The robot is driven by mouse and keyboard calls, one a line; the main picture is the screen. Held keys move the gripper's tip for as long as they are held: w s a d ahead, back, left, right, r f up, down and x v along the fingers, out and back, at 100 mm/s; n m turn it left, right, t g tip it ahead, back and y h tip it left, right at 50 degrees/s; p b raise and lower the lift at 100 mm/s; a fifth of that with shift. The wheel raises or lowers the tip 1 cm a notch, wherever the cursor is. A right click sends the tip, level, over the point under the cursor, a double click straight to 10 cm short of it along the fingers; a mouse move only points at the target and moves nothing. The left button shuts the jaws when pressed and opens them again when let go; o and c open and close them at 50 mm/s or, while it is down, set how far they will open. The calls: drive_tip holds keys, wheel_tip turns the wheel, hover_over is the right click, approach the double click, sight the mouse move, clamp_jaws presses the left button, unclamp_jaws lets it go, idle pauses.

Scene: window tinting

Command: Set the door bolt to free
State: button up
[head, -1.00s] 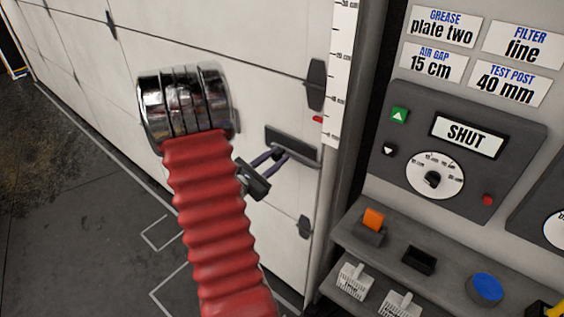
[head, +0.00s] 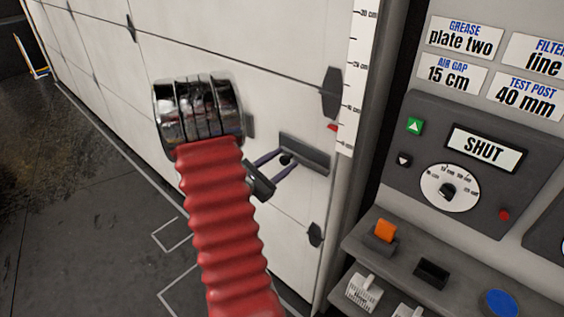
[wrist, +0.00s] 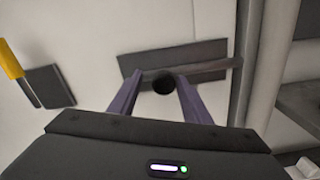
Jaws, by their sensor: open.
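The door bolt is a dark grey plate (head: 308,156) on the white door near its right edge, with a bar and a round black knob (wrist: 163,84). The wrist view shows the plate (wrist: 150,59) behind the knob, and the bar reaching right toward the door frame. My gripper (head: 284,160) is open, its two purple fingers pointing at the bolt. In the wrist view the fingers (wrist: 158,92) stand on either side of the knob, with a gap showing at each side. I cannot tell how deep they reach around it.
A control panel reading SHUT (head: 485,147) is on the wall at right, above a shelf (head: 400,258) with an orange switch (head: 385,231) and a blue button (head: 501,303). A dark hinge plate (head: 332,92) is above the bolt. Floor at left is open.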

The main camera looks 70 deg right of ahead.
drive_tip(key=shift+a, duration=0.1)
drive_tip(key=v, duration=1.3)
drive_tip(key=shift+w+a, duration=0.2)
drive_tip(key=shift+a, duration=0.05)
drive_tip(key=shift+f, duration=0.1)
idle(0.3)
